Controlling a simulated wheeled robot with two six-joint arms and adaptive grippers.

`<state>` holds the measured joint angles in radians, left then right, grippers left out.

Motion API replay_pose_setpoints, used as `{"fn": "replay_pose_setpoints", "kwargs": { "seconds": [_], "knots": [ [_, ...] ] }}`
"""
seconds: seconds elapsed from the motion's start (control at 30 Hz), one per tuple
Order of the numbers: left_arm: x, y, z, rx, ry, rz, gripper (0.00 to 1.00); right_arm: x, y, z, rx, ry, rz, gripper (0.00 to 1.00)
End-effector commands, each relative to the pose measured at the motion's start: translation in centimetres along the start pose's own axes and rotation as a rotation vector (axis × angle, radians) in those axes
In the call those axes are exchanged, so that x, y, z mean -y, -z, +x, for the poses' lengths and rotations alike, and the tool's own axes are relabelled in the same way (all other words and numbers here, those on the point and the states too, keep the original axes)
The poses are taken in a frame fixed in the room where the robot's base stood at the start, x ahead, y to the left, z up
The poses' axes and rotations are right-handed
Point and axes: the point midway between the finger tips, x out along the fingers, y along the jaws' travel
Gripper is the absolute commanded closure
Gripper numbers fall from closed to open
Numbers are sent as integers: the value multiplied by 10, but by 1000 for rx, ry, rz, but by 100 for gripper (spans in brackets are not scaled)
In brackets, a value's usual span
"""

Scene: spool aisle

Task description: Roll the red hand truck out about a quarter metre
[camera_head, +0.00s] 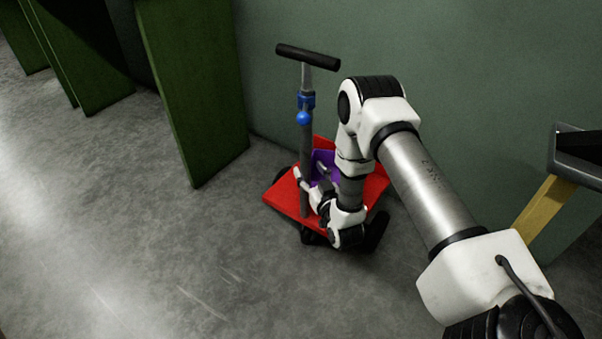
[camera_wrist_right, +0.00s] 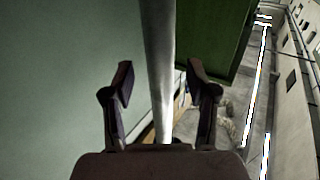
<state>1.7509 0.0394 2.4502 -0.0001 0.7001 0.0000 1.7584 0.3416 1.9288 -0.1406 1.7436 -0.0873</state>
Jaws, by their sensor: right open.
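The red hand truck (camera_head: 283,198) stands on the floor near the green wall. It has a red platform, a grey upright pole (camera_head: 306,150) with a blue clamp, and a black T-shaped handle (camera_head: 308,57) on top. My right gripper (camera_head: 312,184) is low at the pole, above the platform. In the right wrist view the open fingers of the gripper (camera_wrist_right: 163,85) stand on either side of the grey pole (camera_wrist_right: 160,60), with gaps on both sides. Part of the platform is hidden behind my right arm. My left gripper is not in view.
A purple item (camera_head: 322,160) shows on the platform behind the pole. Dark green panels (camera_head: 195,90) stand at the left of the truck. A yellow post with a dark top (camera_head: 543,208) is at the right. The grey floor in front and to the left is clear.

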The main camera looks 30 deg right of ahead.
Motion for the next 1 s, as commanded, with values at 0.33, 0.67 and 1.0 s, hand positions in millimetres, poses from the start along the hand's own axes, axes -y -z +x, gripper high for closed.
{"fn": "replay_pose_setpoints", "kwargs": {
  "seconds": [0.33, 0.67, 1.0],
  "knots": [
    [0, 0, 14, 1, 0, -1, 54, 0, 0, 35, 2, 1, 0, 42],
    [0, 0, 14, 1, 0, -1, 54, 0, 0, 34, 2, 1, 0, 100],
    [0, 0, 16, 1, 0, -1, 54, 7, -1, 38, 2, 3, -1, 100]
  ]
}}
